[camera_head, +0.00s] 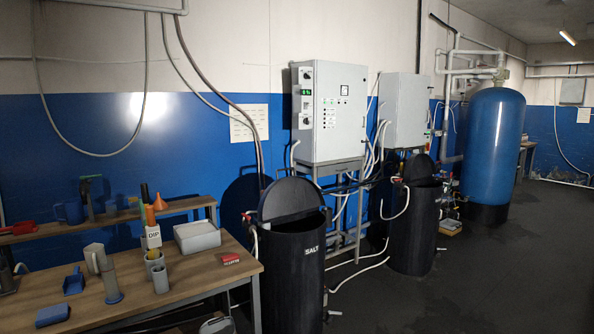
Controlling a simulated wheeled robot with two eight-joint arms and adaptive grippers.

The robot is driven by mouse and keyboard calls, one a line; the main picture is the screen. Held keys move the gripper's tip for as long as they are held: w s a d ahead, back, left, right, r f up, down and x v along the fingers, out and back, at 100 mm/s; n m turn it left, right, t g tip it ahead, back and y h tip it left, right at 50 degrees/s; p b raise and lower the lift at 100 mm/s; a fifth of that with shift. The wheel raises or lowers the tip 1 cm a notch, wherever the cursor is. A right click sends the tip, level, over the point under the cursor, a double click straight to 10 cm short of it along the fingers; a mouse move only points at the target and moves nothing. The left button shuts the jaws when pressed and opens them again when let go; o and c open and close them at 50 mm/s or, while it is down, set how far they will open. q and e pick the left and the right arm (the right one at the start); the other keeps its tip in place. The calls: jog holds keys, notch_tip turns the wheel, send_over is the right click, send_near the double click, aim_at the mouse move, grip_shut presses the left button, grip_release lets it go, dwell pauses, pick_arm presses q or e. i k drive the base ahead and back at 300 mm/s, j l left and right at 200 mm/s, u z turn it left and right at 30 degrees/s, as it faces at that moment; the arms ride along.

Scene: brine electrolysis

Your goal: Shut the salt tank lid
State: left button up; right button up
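The salt tank (288,280) is a black cylinder with a white SALT label on its front, standing on the floor right of the wooden table. Its round dark lid (289,197) is raised, tilted up at the back of the rim. The tank's mouth shows dark below the lid, and its contents cannot be made out. Neither of my grippers shows in the head view.
A wooden table (205,272) close on the left holds cups, a white tray (197,236) and a red box (230,258). A second black tank (413,235) with a raised lid stands behind right, near grey cabinets (340,110). Hoses run between.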

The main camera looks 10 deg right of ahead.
aim_at(287, 196)
jog(key=i+l, duration=0.2)
jog(key=i, duration=0.3)
jog(key=i+l, duration=0.15)
jog(key=i, duration=0.4)
jog(key=i+l, duration=0.2)
jog(key=i, duration=0.3)
